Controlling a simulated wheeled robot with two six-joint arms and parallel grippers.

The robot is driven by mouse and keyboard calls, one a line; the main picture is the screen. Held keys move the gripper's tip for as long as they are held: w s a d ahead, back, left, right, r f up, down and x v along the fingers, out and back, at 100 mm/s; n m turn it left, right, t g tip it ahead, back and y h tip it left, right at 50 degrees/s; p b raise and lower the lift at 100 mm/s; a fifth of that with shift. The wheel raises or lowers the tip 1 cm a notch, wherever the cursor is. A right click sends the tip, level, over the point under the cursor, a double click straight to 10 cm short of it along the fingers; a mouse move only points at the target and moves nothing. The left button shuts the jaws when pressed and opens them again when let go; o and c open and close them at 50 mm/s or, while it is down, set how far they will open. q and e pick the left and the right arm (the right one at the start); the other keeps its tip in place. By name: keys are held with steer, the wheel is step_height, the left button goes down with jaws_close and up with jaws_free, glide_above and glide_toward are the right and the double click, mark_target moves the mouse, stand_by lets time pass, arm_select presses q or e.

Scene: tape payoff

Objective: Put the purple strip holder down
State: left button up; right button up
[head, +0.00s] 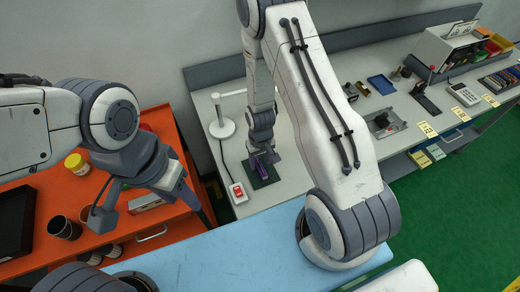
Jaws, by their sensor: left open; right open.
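The purple strip holder (262,170) is a small purple piece at a dark green mat (270,180) on the grey bench. My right gripper (264,154) points down right at the holder, with its fingertips beside or around its upper part. It is open; the contact is too small to make out. The gripper hides part of the holder. My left gripper (188,192) is open and empty above the orange cart, well left of the holder.
A white post stand (221,127) and a red switch box (238,192) stand close to the mat. The orange cart (180,238) carries a yellow-lidded jar (77,164) and dark cups (65,228). A blue tray (381,84) and a calculator (464,95) lie farther right on the bench.

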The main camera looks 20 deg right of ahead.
mark_target(260, 162)
step_height(260, 162, up, 8)
steer(key=shift+r+b, duration=0.25)
steer(key=shift+b, duration=0.75)
steer(key=shift+r, duration=0.6)
steer(key=s+a+r+n, duration=0.3)
steer(key=s+a+r, duration=0.3)
steer(key=a+r, duration=0.4)
steer(key=s+a+r+n, duration=0.1)
steer(key=s+r+n, duration=0.1)
steer(key=s+r, duration=0.2)
steer(key=s+a+r+n+y, duration=0.1)
steer(key=s+r+n, duration=0.1)
steer(key=s, duration=0.6)
steer(key=shift+a+r, duration=0.3)
steer(key=shift+r, duration=0.55)
steer(key=shift+s, duration=0.1)
